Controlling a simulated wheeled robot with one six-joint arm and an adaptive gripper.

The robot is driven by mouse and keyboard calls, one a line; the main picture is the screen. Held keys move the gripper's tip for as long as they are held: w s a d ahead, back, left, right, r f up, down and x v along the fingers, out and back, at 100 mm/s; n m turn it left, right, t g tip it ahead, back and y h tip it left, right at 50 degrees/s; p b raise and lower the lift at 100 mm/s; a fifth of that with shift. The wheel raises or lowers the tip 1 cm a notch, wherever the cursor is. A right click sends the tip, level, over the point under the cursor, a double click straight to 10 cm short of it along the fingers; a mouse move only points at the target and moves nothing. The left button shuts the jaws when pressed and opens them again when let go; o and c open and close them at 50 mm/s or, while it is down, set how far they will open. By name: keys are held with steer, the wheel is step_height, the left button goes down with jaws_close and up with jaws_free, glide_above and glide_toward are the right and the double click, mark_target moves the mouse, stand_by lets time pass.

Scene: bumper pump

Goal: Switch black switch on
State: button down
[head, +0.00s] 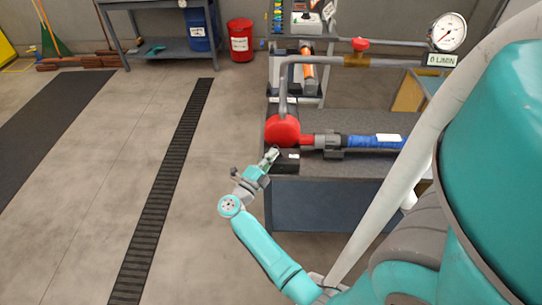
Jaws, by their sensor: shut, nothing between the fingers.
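A small black box with a white label (287,164), which may hold the black switch, sits at the near left corner of the grey bench (345,178), below the red pump (283,132). A switch lever on it is too small to make out. My gripper (272,154) is shut and empty. Its fingertips are at the left side of the black box and overlap it in the picture; I cannot tell whether they touch. The gripper hides part of the box's left end.
A grey coupling (329,142) and blue motor (365,142) lie behind the box. A pipe with a red valve (360,45) and a gauge (447,32) rises above, beside a "0 L/MIN" display (442,61). Open floor (200,180) lies left of the bench.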

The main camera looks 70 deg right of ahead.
steer(key=shift+s+r+m, duration=0.15)
steer(key=shift+m, duration=0.25)
steer(key=m, duration=0.1)
steer(key=s+m+y, duration=0.1)
steer(key=r+m+y, duration=0.1)
steer(key=shift+s+d, duration=0.15)
steer(key=shift+d, duration=0.15)
steer(key=m+y, duration=0.1)
steer(key=s+m, duration=0.1)
steer(key=shift+s+d+r+m+t+y, duration=0.1)
steer(key=shift+s+d+m+t+y, duration=0.1)
steer(key=shift+d+m+t+y, duration=0.15)
steer(key=shift+a, duration=0.1)
steer(key=shift+w, duration=0.1)
